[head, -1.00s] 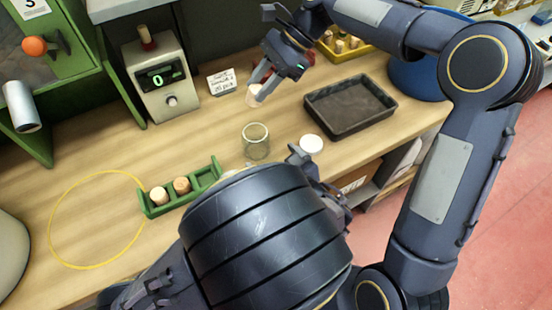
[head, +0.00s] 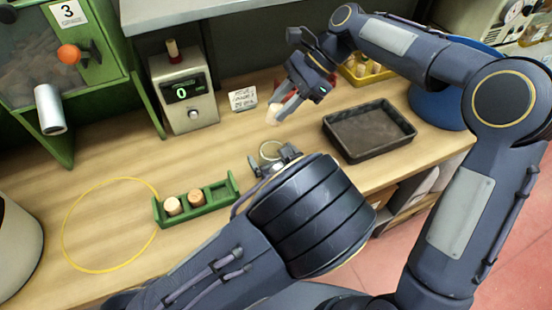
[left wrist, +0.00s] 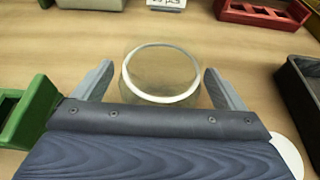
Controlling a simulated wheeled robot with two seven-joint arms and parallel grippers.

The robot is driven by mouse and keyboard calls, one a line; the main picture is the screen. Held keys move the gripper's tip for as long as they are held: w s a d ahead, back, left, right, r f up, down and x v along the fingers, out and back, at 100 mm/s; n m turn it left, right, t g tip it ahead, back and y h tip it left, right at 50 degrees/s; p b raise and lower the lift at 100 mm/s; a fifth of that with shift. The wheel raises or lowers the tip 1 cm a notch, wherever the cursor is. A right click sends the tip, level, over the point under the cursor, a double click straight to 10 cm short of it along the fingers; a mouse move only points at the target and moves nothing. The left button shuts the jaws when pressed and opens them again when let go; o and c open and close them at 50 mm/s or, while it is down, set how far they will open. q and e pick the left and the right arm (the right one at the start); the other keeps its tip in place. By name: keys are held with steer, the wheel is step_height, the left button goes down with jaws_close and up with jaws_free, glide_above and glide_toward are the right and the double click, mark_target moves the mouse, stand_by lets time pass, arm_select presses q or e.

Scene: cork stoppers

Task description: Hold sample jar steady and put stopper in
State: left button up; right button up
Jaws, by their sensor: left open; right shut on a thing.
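The sample jar (left wrist: 162,72) is clear glass with a pale rim and stands open on the bench. In the head view only its rim (head: 270,149) shows; my left gripper hides the rest. My left gripper (left wrist: 160,88) is open, with one finger on each side of the jar and visible gaps to it. It also shows in the head view (head: 273,163). My right gripper (head: 272,112) is shut on a pale cork stopper (head: 273,117), held above and behind the jar.
A green rack (head: 212,205) with two stoppers stands left of the jar. A black tray (head: 368,131) lies to the right. A device with a display (head: 184,92), a handwritten card (head: 243,98) and a yellow bin (head: 366,72) stand behind. A yellow ring (head: 66,222) lies on open bench at left.

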arm_select(q)
steer(key=c, duration=1.2)
arm_select(e)
step_height(320, 180, down, 10)
steer(key=o, duration=1)
steer(key=v, duration=1.2)
